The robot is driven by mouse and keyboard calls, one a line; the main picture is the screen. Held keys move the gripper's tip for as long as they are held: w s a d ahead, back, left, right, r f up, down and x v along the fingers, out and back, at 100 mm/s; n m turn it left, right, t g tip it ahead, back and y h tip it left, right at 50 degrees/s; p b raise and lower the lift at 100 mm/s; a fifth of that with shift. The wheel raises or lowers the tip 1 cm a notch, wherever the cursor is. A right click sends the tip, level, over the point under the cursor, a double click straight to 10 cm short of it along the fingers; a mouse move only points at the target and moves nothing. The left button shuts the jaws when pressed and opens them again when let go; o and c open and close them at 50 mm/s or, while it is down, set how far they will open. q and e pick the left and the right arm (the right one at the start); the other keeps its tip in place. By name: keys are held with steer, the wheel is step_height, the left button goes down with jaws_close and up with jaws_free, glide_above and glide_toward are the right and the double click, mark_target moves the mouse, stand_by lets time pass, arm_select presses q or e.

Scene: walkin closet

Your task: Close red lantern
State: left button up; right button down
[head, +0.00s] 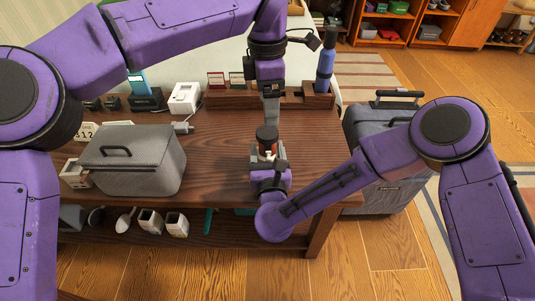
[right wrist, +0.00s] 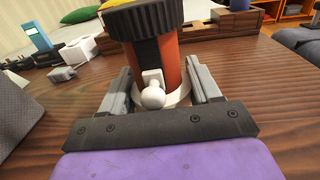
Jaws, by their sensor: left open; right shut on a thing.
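The red lantern (head: 267,151) stands upright on the dark wooden table, with a black cap on top. In the right wrist view the lantern (right wrist: 171,68) shows an orange-red body, a ridged black cap, and a white knob and pale base low on the near side. My right gripper (head: 268,166) is shut on the lantern low down, with a finger on each side in the right wrist view (right wrist: 160,85). My left gripper (head: 271,118) is open and points down just above the black cap. Whether it touches the cap is unclear.
A grey lidded box (head: 150,172) sits at the table's left. A wooden organizer (head: 230,99) with a blue bottle (head: 325,66) stands at the back. A white device (head: 185,98) is beside it. A grey suitcase (head: 388,150) stands right of the table. Bare tabletop surrounds the lantern.

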arm_select(q)
steer(key=n, duration=0.6)
steer(key=shift+n, duration=0.3)
steer(key=n, duration=0.9)
steer(key=shift+r, duration=0.1)
steer(key=n, duration=0.3)
steer(key=shift+n, duration=0.3)
steer(key=n, duration=0.6)
steer(key=shift+r, duration=0.1)
steer(key=n, duration=0.9)
steer(key=shift+a+r, duration=0.1)
steer(key=n, duration=0.5)
